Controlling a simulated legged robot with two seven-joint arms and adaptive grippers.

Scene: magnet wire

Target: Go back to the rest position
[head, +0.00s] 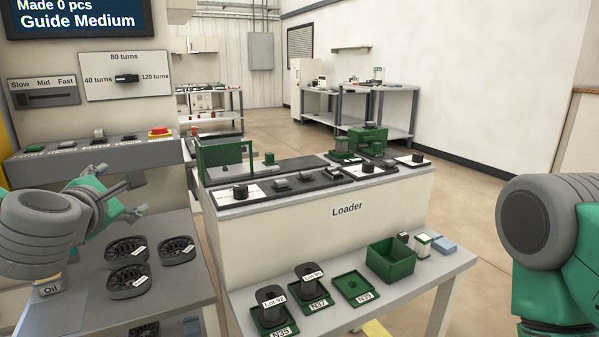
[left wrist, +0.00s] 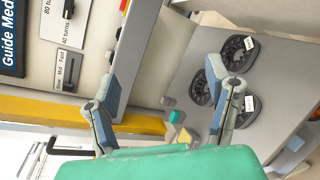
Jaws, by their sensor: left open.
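My left gripper (head: 135,196) is open in the head view, in front of the control panel and above the grey table with the black spools. In the left wrist view its two fingers (left wrist: 167,78) stand wide apart with nothing between them. My right arm shows at the right edge of the head view, but its gripper is out of the picture.
Several black spools (head: 127,251) lie on the table just below my left gripper. A button panel (head: 95,145) with a red button (head: 160,132) stands behind it. The Loader cabinet (head: 300,235) and a low table with green trays (head: 354,288) stand to the right.

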